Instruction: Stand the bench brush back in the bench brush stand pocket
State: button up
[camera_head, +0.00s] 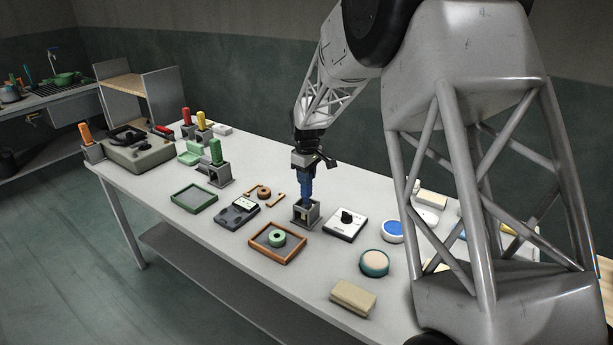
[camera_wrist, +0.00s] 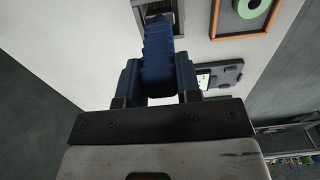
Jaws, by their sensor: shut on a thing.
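The bench brush shows as a ribbed blue handle (camera_wrist: 158,55) between the fingers of my gripper (camera_wrist: 157,78) in the wrist view. My gripper is shut on it. In the head view my gripper (camera_head: 305,182) points down, straight above a grey stand (camera_head: 313,216), and the blue handle reaches down to the stand's top. The stand also shows in the wrist view (camera_wrist: 178,18), at the far end of the handle. I cannot tell how deep the brush sits in the pocket. Its lower end is hidden.
A white dial box (camera_head: 345,225) stands close right of the stand. A wood-framed tray (camera_head: 262,254) with a green ring (camera_head: 277,239) lies in front. A dark grey device (camera_head: 237,213) lies left. A green-handled tool (camera_head: 216,152) stands farther back. A beige block (camera_head: 352,297) is near the front edge.

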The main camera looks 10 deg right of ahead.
jog(key=shift+f, duration=0.55)
dwell(0.8)
jog(key=o, duration=1.1)
jog(key=shift+c, duration=0.2)
jog(key=shift+r, duration=0.35)
jog(key=shift+r, duration=0.35)
jog(key=shift+r, duration=0.35)
jog(key=shift+r, duration=2.8)
jog(key=shift+r, duration=0.2)
